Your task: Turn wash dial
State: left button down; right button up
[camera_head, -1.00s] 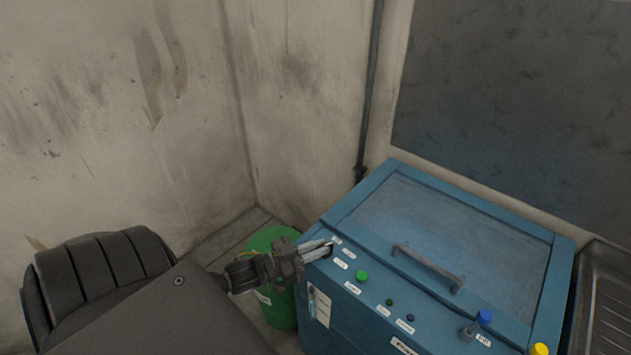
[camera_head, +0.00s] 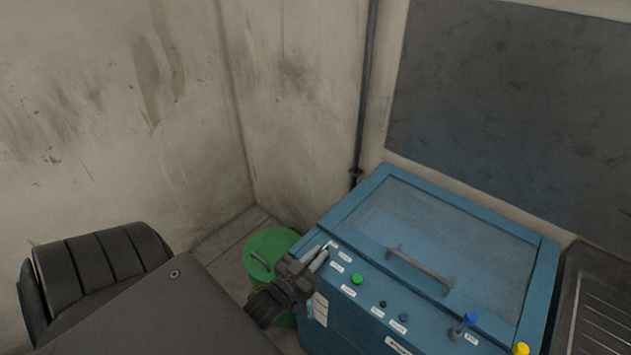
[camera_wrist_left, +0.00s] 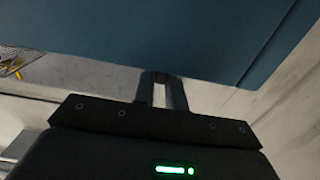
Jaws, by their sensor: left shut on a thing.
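The blue machine (camera_head: 340,215) has a sloped control panel with small white labels along its front. My left gripper (camera_head: 324,251) reaches the panel's left end. Its two fingers are shut on a small dark knob there, which I take as the wash dial. The dial (camera_wrist_left: 161,76) shows as a dark piece between the fingertips of my left gripper (camera_wrist_left: 161,84) in the left wrist view, against the blue machine body. In the head view the fingers cover the dial, and its pointer mark cannot be read. My right gripper is not in view.
A green button (camera_head: 357,279), small dark buttons, a blue-capped lever (camera_head: 470,319) and a yellow knob (camera_head: 521,349) lie further right. The lid has a bar handle (camera_head: 420,271). A green drum (camera_head: 270,243) stands left of the machine, close to my left wrist. A metal sink (camera_head: 595,310) is at right.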

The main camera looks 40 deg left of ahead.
pick_arm(q)
jog(key=shift+a+r, duration=0.1)
jog(key=shift+r, duration=0.05)
jog(key=c, duration=1.4)
grip_release()
jog(key=shift+c, duration=0.2)
jog(key=s+b, duration=0.3)
jog(key=s, duration=0.7)
jog(key=shift+s+d+b, duration=0.25)
jog(key=shift+s+b, duration=0.05)
jog(key=shift+s, duration=0.1)
